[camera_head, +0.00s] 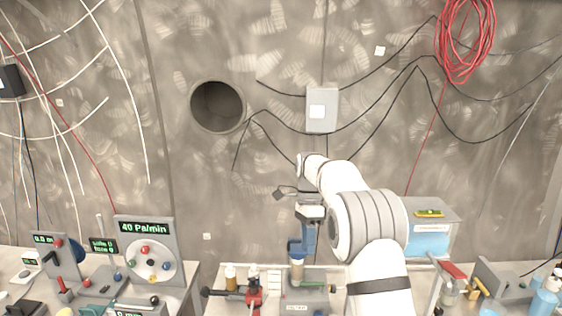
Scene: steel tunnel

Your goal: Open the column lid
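My white arm reaches in from the bottom right and bends down over the bench. My gripper (302,247), with blue parts at its lower end, points down above the middle of the bench. A small pale upright cylinder (297,270), perhaps the column, stands directly below it. I cannot make out its lid, or whether the gripper touches it. The gap between the fingers is too small to see, and nothing is clearly held.
A red device (254,291) and a brown-capped bottle (231,277) stand left of the cylinder. A panel reading "40 Pa/min" (146,252) stands on the left bench. A box with a blue front (428,241) is behind my arm. Bottles (543,303) stand far right.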

